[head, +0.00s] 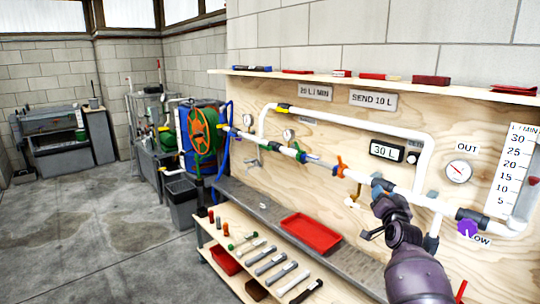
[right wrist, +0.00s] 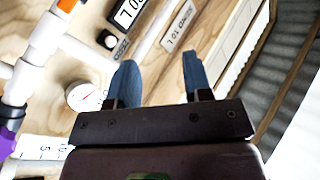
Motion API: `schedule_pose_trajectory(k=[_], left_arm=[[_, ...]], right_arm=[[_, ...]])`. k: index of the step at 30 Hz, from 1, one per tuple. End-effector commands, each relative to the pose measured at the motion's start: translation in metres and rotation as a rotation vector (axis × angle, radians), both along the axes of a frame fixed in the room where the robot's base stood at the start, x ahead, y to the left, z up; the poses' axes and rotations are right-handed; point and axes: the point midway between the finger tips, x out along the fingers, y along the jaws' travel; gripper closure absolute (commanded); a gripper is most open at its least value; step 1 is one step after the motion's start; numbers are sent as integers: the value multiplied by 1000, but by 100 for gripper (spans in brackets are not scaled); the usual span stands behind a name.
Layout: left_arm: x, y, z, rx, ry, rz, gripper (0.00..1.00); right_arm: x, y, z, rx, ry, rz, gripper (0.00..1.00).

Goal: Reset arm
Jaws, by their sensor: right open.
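My right arm (head: 415,270) rises from the bottom right in the head view. Its right gripper (head: 381,187) is in front of the white pipe on the plywood panel. Whether it touches the pipe cannot be told from this view. In the right wrist view the right gripper (right wrist: 158,78) shows two blue fingers spread apart with nothing between them. Panel, signs and pipe lie beyond the fingers. My left gripper is not in view.
The plywood panel (head: 320,120) carries white pipes, colored valves, gauges (head: 458,171) and a 30 L display (head: 386,150). Below are a grey ledge (head: 262,208) with a red tray (head: 311,233) and a shelf of tools. Open concrete floor (head: 90,240) lies left.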

Motion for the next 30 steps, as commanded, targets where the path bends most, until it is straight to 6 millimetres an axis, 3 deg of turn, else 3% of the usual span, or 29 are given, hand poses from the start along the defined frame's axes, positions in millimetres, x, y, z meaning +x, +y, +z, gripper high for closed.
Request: schedule_pose_trajectory(k=[6, 15, 30], left_arm=[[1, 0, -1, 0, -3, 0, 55], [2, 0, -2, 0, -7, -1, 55], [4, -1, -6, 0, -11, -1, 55]], right_arm=[[-70, 14, -57, -256, 106, 23, 54], [-174, 37, -132, -477, 248, 70, 54], [-368, 69, -247, -557, 501, 175, 54]])
